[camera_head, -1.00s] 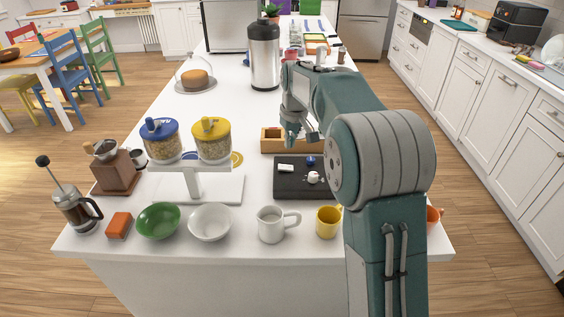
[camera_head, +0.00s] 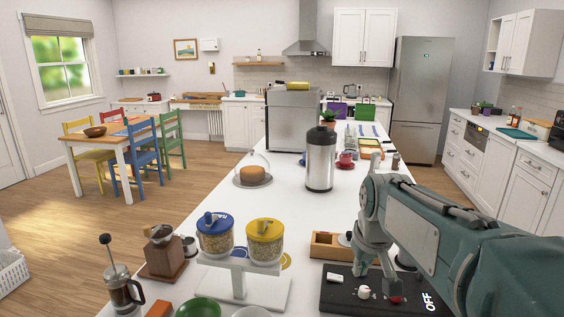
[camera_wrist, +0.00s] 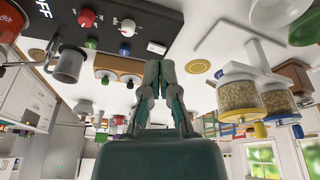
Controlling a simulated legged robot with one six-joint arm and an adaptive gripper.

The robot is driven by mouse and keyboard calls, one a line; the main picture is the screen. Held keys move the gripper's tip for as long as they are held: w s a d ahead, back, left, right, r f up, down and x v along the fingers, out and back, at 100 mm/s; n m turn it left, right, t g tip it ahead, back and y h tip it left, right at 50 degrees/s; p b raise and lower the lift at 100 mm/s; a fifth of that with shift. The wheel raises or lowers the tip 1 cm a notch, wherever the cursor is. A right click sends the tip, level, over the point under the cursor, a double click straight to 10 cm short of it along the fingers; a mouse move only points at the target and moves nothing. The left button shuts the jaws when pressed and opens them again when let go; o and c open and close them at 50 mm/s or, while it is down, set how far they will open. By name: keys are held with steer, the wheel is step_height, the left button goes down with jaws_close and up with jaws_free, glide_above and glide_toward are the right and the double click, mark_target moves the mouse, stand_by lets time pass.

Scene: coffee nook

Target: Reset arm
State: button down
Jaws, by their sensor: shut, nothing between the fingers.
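My gripper (camera_head: 374,272) is at the right of the head view, fingers pointing down beside the black control panel (camera_head: 345,297). Its fingers are shut with nothing between them. In the wrist view the gripper (camera_wrist: 160,65) shows shut fingers in the middle, with the scene upside down. My arm reaches in from the right edge of the head view and hides part of the counter. Whether the fingertips touch the panel cannot be told.
The panel has a white dial (camera_head: 364,292) and a red knob (camera_head: 396,300). A wooden box (camera_head: 322,252) stands behind it. Left are two grain dispensers (camera_head: 264,242), a coffee grinder (camera_head: 165,255) and a French press (camera_head: 122,292). A steel flask (camera_head: 320,160) stands farther back.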

steer(key=s+f+m+t, duration=0.1)
steer(key=s+f, duration=0.1)
steer(key=s, duration=0.8)
steer(key=s+f+m+t, duration=0.1)
steer(key=s+f, duration=0.1)
steer(key=s, duration=0.8)
steer(key=shift+s, duration=0.25)
